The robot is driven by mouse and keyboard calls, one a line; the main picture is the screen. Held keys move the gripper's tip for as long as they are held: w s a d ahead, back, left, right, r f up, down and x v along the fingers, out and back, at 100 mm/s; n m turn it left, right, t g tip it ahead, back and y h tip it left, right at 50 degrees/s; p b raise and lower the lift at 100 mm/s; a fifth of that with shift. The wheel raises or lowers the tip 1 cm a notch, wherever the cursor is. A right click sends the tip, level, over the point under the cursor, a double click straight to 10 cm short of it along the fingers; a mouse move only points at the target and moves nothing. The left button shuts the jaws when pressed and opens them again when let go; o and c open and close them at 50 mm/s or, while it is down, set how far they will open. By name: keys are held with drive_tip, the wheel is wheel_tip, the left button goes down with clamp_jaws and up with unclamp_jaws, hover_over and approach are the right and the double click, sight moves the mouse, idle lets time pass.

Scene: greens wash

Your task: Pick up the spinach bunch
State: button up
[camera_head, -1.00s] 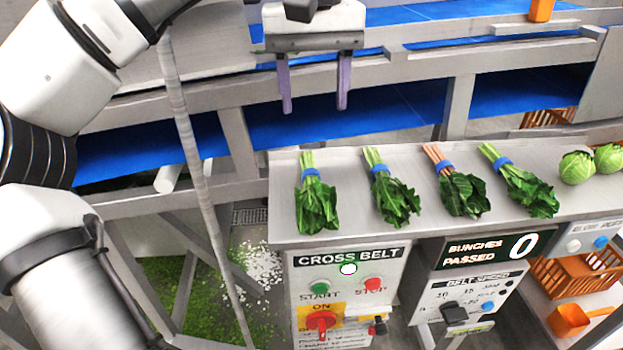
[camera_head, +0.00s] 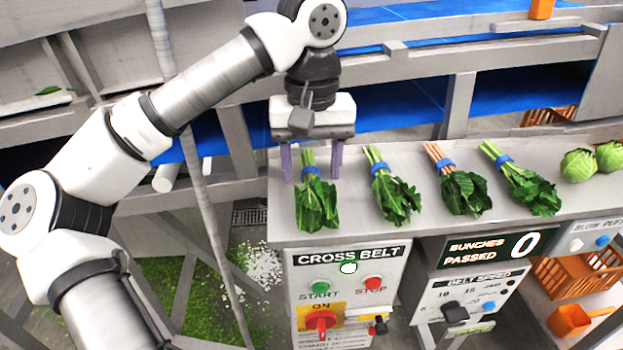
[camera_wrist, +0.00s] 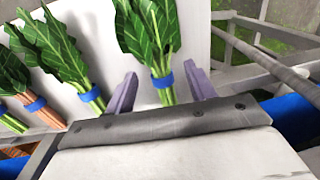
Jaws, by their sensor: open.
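Several bunches of leafy greens lie in a row on a steel counter (camera_head: 350,229), each with a blue band. The leftmost bunch (camera_head: 316,206) has pale green stems and broad dark leaves; it is at the top middle of the wrist view (camera_wrist: 148,35). The second (camera_head: 396,200) and rightmost (camera_head: 532,192) bunches also have green stems; the third (camera_head: 465,195) has pinkish stems. I cannot tell for certain which is the spinach. My gripper (camera_head: 312,177) is open, its lilac fingers on either side of the leftmost bunch's stems, near the band. In the wrist view my gripper (camera_wrist: 161,88) is empty.
Two cabbages (camera_head: 578,166) sit at the counter's right end. A blue conveyor (camera_head: 400,113) with grey rails runs behind. A control panel (camera_head: 345,290) is below the counter's front edge. An orange crate (camera_head: 565,280) stands lower right. A grey pole (camera_head: 200,190) rises at left.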

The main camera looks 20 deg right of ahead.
drive_tip(key=shift+f, duration=0.75)
drive_tip(key=shift+c, duration=0.4)
drive_tip(key=c, duration=1)
drive_tip(key=shift+r, duration=0.15)
